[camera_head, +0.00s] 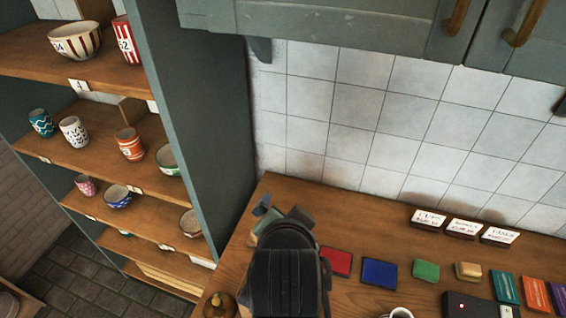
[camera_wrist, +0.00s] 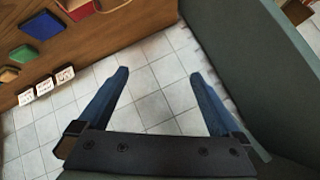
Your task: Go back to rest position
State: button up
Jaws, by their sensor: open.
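My gripper (camera_wrist: 160,78) is open in the wrist view, with its two blue-grey fingers spread apart and nothing between them. Pale wall tiles (camera_wrist: 155,105) show behind the fingers. In the head view my dark arm stands over the left end of the wooden counter, and the gripper (camera_head: 281,213) is partly hidden behind it. It is close to the tiled wall and the shelf's side panel.
A shelf unit (camera_head: 110,133) with several cups and bowls stands at the left. The counter holds a red pad (camera_head: 337,262), a blue pad (camera_head: 380,273), a green pad (camera_head: 426,270) and small signs (camera_head: 465,228). Cabinets (camera_head: 350,25) hang above.

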notch_tip(320, 180, up, 26)
jog(key=w+n+t+b, duration=0.1)
jog(key=n+t+b, duration=0.3)
jog(key=t, duration=0.7)
jog(key=s+r+n+t, duration=0.4)
jog(key=s+r, duration=0.5)
jog(key=r, duration=0.5)
jog(key=t, duration=0.2)
jog(key=shift+s+a+r+t+b, duration=0.25)
jog(key=shift+s+a+t+b, duration=0.05)
jog(key=shift+s+b, duration=0.05)
